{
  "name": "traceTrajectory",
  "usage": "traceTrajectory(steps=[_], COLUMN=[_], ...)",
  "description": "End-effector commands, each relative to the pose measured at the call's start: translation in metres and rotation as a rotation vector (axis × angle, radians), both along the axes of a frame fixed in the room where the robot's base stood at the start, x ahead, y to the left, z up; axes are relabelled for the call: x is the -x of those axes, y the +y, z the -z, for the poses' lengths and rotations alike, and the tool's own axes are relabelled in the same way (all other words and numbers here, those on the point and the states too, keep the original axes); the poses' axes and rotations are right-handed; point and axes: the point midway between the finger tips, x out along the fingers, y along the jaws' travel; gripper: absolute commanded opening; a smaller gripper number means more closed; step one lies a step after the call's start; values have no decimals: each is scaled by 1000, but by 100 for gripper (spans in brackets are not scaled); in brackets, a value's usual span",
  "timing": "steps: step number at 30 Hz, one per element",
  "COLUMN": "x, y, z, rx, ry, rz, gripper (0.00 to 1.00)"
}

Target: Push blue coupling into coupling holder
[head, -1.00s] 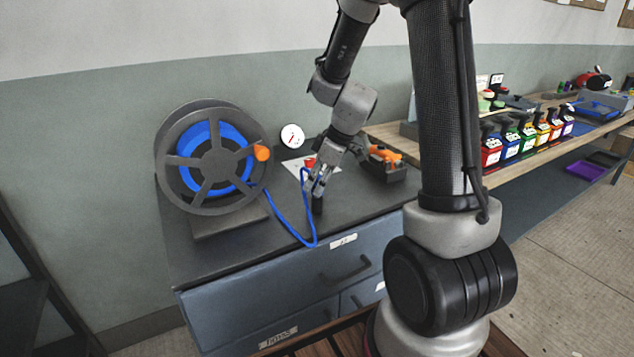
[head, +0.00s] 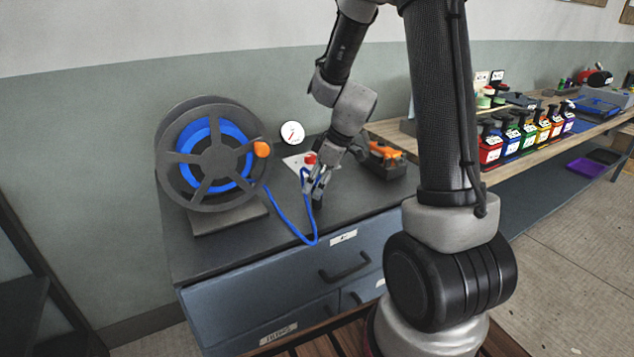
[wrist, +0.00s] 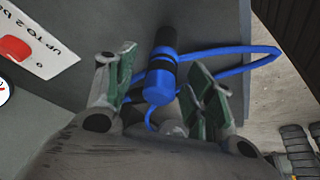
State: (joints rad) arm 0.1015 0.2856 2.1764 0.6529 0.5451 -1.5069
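The blue coupling (wrist: 160,84) shows in the wrist view between my fingers, on the end of the blue hose (wrist: 232,69). Beyond it, in line, is the black upright coupling holder (wrist: 165,37). They appear to meet, but I cannot tell how deep the coupling sits. My gripper (wrist: 160,88) is open, its green pads on either side of the coupling, with a clear gap at the left pad. In the head view my gripper (head: 317,184) is low over the cabinet top, largely hiding the coupling; the holder (head: 317,204) shows just below it.
The hose reel (head: 214,158) with an orange knob stands at the left of the cabinet top (head: 215,258). A white sign with a red button (head: 309,158) and a gauge (head: 292,133) are behind. A dark box with an orange part (head: 385,157) stands right of my gripper.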

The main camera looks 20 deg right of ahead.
Motion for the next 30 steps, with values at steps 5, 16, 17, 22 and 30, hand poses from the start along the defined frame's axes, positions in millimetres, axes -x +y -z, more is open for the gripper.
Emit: traceTrajectory(steps=[5, 16, 17, 22, 30], x=[0, 15, 16, 24, 30], y=[0, -18, -20, -30, -35], z=[-1, -58, -64, -92, -111], rx=[0, 1, 1, 0, 1], ry=[-1, -6, -6, -3, -1], rz=[0, 1, 1, 1, 0], gripper=[54, 54, 54, 54, 54])
